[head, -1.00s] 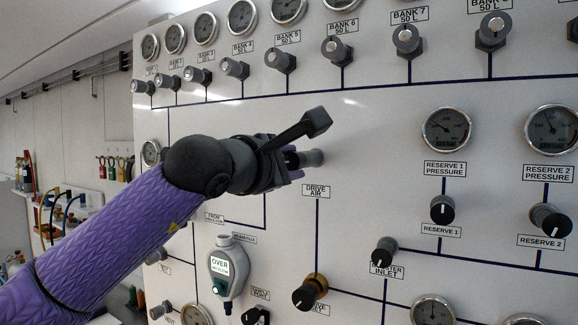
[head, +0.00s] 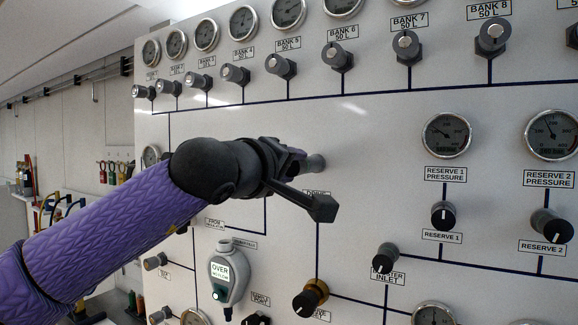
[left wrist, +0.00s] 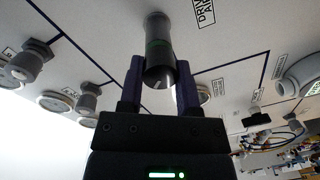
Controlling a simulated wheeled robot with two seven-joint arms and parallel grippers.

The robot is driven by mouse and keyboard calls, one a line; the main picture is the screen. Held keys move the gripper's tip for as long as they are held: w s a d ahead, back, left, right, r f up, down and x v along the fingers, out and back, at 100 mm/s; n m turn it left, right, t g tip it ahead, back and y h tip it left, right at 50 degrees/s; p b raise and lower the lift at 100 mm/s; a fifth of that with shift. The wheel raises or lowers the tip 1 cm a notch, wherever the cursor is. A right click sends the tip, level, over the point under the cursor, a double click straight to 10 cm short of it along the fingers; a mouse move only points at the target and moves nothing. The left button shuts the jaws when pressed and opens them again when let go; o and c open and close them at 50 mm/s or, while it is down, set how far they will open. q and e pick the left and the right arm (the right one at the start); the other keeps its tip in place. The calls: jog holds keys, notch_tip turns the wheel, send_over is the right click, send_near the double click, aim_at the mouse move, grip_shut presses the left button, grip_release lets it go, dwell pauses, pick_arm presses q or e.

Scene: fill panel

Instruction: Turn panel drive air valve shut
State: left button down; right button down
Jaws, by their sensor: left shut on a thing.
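The panel drive air valve is a dark round knob on a grey stem, next to the DRIVE AIR label; its stem (head: 316,163) shows just past my gripper in the head view. In the left wrist view the knob (left wrist: 158,68) sits between my two fingers, with a green band around it and a white mark on its end. My left gripper (head: 297,162) is shut on this knob, and the fingers (left wrist: 160,85) reach along both of its sides. In the head view the gripper hides most of the knob and part of the DRIVE AIR label (head: 316,193). My right gripper is not in view.
A reserve 1 knob (head: 443,215) and a lower black knob (head: 385,258) stick out to the right. A brass-collared knob (head: 311,297) is below. A grey-green OVER device (head: 228,272) hangs at lower left. The panel right of my gripper is bare.

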pick_arm(q)
jog(key=m, duration=0.4)
jog(key=shift+d+m, duration=0.1)
jog(key=shift+m, duration=2)
jog(key=shift+f+m+p, duration=0.1)
jog(key=shift+m+p, duration=0.2)
jog(key=shift+c, duration=1.6)
grip_release()
jog(key=b+v, duration=0.5)
jog(key=v, duration=0.5)
jog(key=shift+s+d, duration=0.1)
jog(key=shift+d, duration=0.1)
